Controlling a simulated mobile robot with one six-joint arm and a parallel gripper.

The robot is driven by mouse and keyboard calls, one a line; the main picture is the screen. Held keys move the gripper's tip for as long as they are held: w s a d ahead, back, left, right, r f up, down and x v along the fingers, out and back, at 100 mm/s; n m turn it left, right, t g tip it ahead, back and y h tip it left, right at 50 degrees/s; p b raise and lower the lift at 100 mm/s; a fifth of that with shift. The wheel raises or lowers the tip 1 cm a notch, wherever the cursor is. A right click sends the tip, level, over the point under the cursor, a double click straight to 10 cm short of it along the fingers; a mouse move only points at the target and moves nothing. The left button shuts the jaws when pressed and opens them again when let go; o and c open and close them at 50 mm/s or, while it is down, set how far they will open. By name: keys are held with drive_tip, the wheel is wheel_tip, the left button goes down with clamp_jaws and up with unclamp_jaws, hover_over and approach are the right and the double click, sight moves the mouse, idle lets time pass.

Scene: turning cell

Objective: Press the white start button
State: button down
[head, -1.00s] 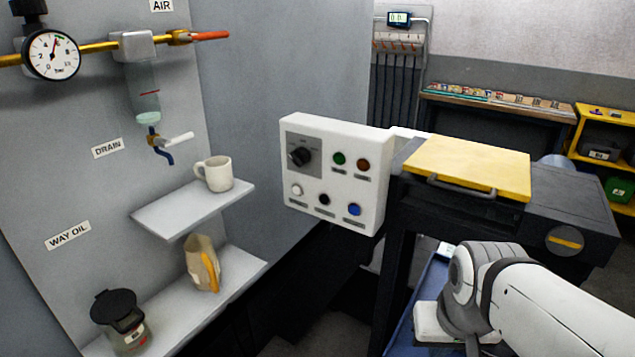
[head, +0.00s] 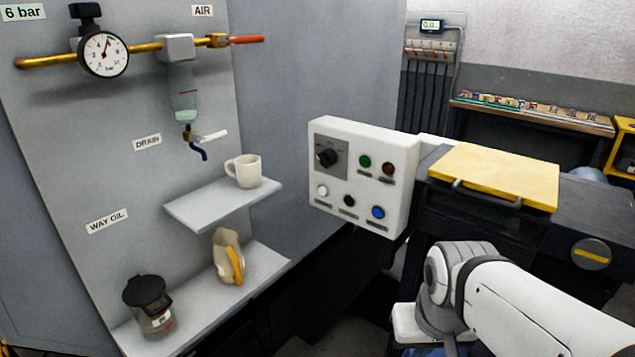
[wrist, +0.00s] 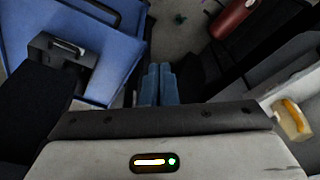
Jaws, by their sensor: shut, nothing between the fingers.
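The white start button (head: 322,190) is a small round white button at the lower left of the white control panel (head: 362,218). On its row are a black button (head: 349,200) and a blue button (head: 378,212). Above are a dark rotary knob (head: 326,157), a green button (head: 365,161) and a brownish-red button (head: 389,168). In the wrist view my gripper (wrist: 157,84) shows its two blue fingers side by side, shut and empty. The panel is not seen there. In the head view my arm is at the lower right, below the panel; its fingers are hidden.
Left of the panel, a shelf (head: 190,212) holds a mug (head: 248,171); a lower shelf (head: 192,326) holds a dark-lidded jar (head: 150,305) and a beige and yellow item (head: 229,258). A yellow-topped machine (head: 500,175) stands right. The wrist view shows a red cylinder (wrist: 232,18) and dark case (wrist: 60,60).

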drive_tip(key=shift+a, duration=0.15)
drive_tip(key=n+t+y+p, duration=0.3)
drive_tip(key=n+t+p, duration=0.5)
drive_tip(key=n+t, duration=0.5)
approach(322, 191)
drive_tip(key=s+a+f+m+t, duration=0.1)
drive_tip(key=a+f, duration=0.1)
drive_tip(key=a, duration=0.7)
drive_tip(key=shift+s, duration=0.25)
drive_tip(key=shift+w+d, duration=0.1)
drive_tip(key=shift+w+d, duration=0.85)
drive_tip(key=shift+w, duration=0.3)
drive_tip(key=shift+w+d, duration=0.9)
drive_tip(key=shift+w, duration=0.25)
drive_tip(key=shift+w+d, duration=0.85)
drive_tip(key=shift+w, duration=0.35)
